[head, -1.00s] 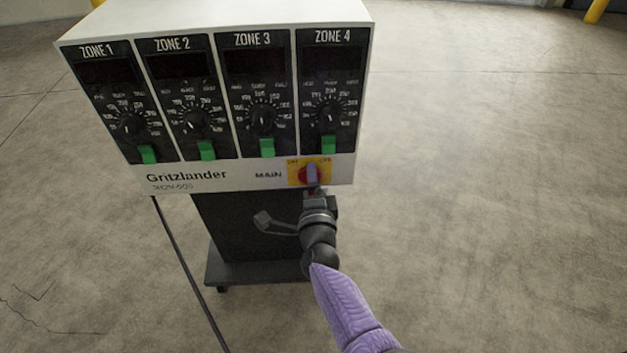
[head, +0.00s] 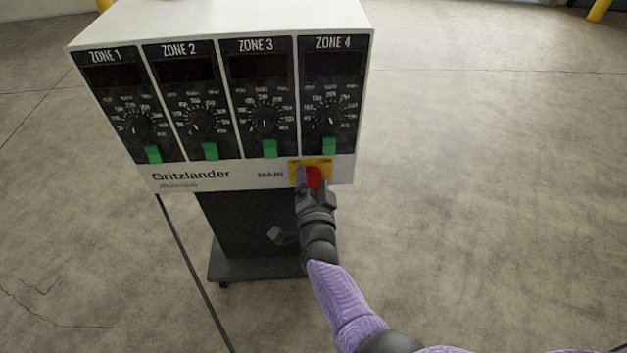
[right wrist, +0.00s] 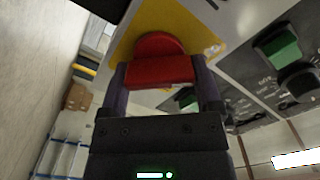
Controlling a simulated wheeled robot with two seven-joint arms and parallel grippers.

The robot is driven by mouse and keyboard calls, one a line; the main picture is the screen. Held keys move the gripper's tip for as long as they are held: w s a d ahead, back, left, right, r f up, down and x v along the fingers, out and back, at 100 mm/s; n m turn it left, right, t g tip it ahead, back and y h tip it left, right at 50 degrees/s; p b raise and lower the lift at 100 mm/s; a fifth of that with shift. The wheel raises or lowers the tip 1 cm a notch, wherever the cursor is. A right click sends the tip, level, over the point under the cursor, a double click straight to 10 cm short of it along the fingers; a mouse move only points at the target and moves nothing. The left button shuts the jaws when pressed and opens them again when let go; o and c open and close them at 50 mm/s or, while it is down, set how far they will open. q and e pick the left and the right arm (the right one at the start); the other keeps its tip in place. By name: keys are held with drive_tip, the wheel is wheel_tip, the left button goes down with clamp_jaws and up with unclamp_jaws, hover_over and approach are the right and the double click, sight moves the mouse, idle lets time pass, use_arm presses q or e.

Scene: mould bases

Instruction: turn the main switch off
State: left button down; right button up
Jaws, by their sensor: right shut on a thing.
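The main switch is a red knob (head: 316,179) on a yellow plate (head: 297,166), low on the right of the controller's front panel, beside the word MAIN. My right gripper (head: 311,182) reaches it from below. In the right wrist view the red knob (right wrist: 160,71) sits between the two fingers of my right gripper (right wrist: 160,82), which is shut on it. The fingers hide part of the knob and plate in the head view, so I cannot tell the switch's exact position. My left gripper is not in view.
The white Gritzlander controller (head: 240,26) has zone panels with dials and green switches, such as the one under zone 4 (head: 329,146), just above the main switch. It stands on a dark wheeled base (head: 240,262). A cable hangs at its left. Open concrete floor lies around.

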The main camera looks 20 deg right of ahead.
drive_tip(key=shift+f, duration=0.1)
idle(0.3)
drive_tip(key=o, duration=1)
drive_tip(key=shift+o, duration=0.2)
